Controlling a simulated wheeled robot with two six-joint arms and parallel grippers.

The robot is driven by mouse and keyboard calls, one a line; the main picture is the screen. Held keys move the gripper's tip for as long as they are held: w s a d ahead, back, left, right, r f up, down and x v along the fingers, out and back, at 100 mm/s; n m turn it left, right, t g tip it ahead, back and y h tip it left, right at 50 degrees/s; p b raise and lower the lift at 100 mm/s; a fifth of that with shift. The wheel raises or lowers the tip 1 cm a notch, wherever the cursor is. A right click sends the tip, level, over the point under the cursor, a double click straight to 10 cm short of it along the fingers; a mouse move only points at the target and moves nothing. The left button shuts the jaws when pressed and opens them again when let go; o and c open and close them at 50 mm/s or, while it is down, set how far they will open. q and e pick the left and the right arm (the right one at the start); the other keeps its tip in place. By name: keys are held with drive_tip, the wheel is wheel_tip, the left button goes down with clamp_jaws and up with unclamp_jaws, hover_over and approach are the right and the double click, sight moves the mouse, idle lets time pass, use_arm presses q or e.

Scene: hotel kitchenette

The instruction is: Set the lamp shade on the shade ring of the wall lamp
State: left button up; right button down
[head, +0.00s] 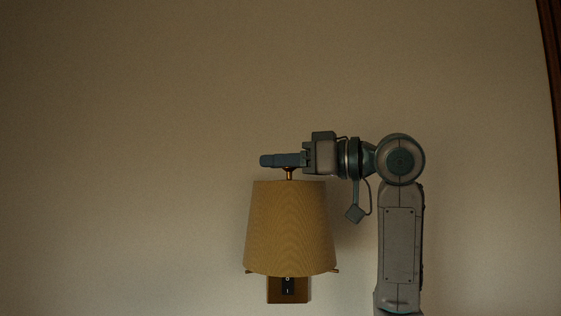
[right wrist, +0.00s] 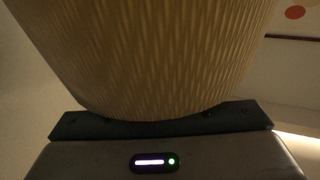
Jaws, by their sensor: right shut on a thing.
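The tan lamp shade (head: 290,228) is upright, wide end down, in front of the wall lamp. My right gripper (head: 283,160) is shut on the brass stem at the shade's top. In the right wrist view the shade (right wrist: 150,60) fills the upper middle. My left gripper is not in view.
The plain beige wall (head: 130,150) is clear to the left of the lamp and above it. A dark wooden edge (head: 552,60) runs down the far right. My right arm stands close to the shade's right side.

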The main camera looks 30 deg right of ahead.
drive_tip(key=c, duration=1.2)
unclamp_jaws()
drive_tip(key=shift+o, duration=0.2)
drive_tip(key=shift+s+d+f, duration=0.1)
drive_tip(key=shift+s+d, duration=0.05)
drive_tip(key=shift+s, duration=0.05)
drive_tip(key=b+v, duration=0.5)
drive_tip(key=v, duration=0.5)
drive_tip(key=shift+s, duration=0.15)
drive_tip(key=shift+d, duration=0.1)
